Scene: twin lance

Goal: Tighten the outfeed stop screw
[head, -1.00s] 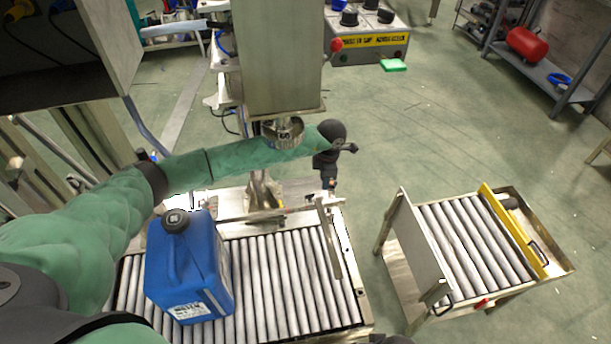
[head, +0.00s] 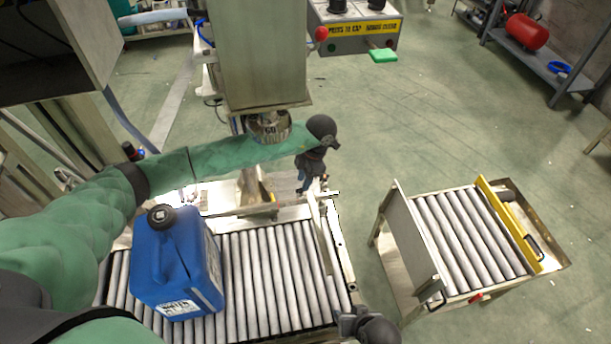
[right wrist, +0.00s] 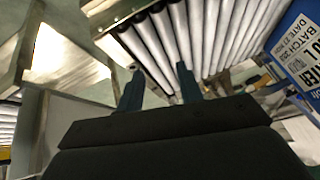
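A metal stop bar (head: 336,245) crosses the right, outfeed end of the roller conveyor (head: 265,275) in the head view. I cannot make out the stop screw itself. My left arm reaches across from the left, and its gripper (head: 305,188) points down at the far end of the bar. Its fingers are too small to read. My right gripper (head: 350,322) is low in the head view, beside the conveyor's near right corner. In the right wrist view its two fingers (right wrist: 158,80) are apart with nothing between them, pointing toward the conveyor's rollers (right wrist: 215,35).
A blue jerrycan (head: 178,265) with a black cap stands on the rollers at left. A capping head (head: 268,127) hangs above the conveyor. A roller cart (head: 465,240) with an upright plate stands at right, across a floor gap. A control box (head: 355,38) is behind.

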